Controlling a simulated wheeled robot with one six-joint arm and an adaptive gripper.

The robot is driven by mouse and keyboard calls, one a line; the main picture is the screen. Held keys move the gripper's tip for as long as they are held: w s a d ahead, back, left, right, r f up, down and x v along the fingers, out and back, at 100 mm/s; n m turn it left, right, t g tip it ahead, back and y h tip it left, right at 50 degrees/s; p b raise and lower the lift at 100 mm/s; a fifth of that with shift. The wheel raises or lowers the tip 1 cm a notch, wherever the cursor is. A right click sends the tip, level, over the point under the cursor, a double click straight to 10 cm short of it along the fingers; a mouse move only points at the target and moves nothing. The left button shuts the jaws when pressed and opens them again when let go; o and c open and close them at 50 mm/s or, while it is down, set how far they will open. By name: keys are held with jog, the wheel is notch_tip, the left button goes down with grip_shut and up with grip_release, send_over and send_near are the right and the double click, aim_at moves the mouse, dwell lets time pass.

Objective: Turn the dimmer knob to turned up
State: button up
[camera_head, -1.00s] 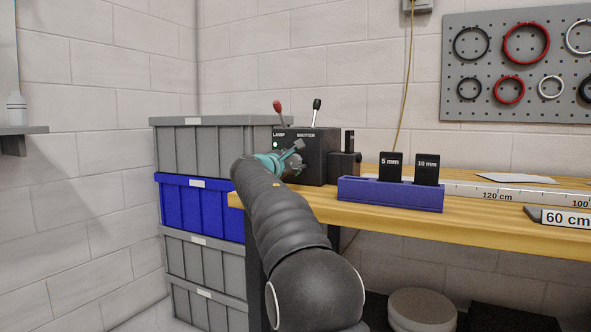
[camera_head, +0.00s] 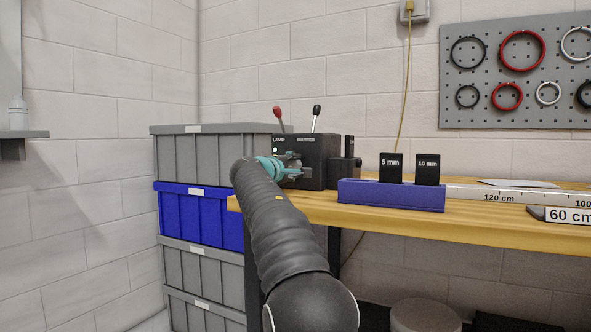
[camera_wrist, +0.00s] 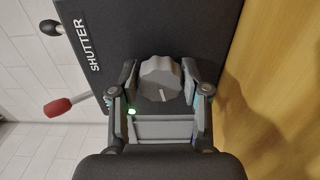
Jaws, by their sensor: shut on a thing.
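The dimmer knob (camera_wrist: 158,78) is a grey fluted knob with a pale pointer mark, on the face of a black control box (camera_head: 318,153). In the wrist view the mark points toward the bottom of the picture. My gripper (camera_head: 292,168) is at the box front, and its fingers (camera_wrist: 160,74) sit on either side of the knob, shut on it. In the head view my gripper hides most of the knob. A small green light (camera_wrist: 131,111) is lit on the box, beside a finger in the wrist view.
A red-tipped lever (camera_head: 277,115) and a black-tipped lever (camera_head: 316,111) stand up from the box. A blue holder (camera_head: 390,198) with two black plates stands to the right on the wooden bench (camera_head: 470,228). Stacked bins (camera_head: 200,250) stand left of the bench.

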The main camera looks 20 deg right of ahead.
jog(key=shift+w+a+f, duration=0.1)
jog(key=shift+a, duration=0.05)
dwell(0.3)
jog(key=o, duration=1.1)
jog(key=shift+a, duration=0.2)
jog(key=shift+o, duration=0.2)
jog(key=shift+d, duration=0.3)
jog(key=v, duration=1.2)
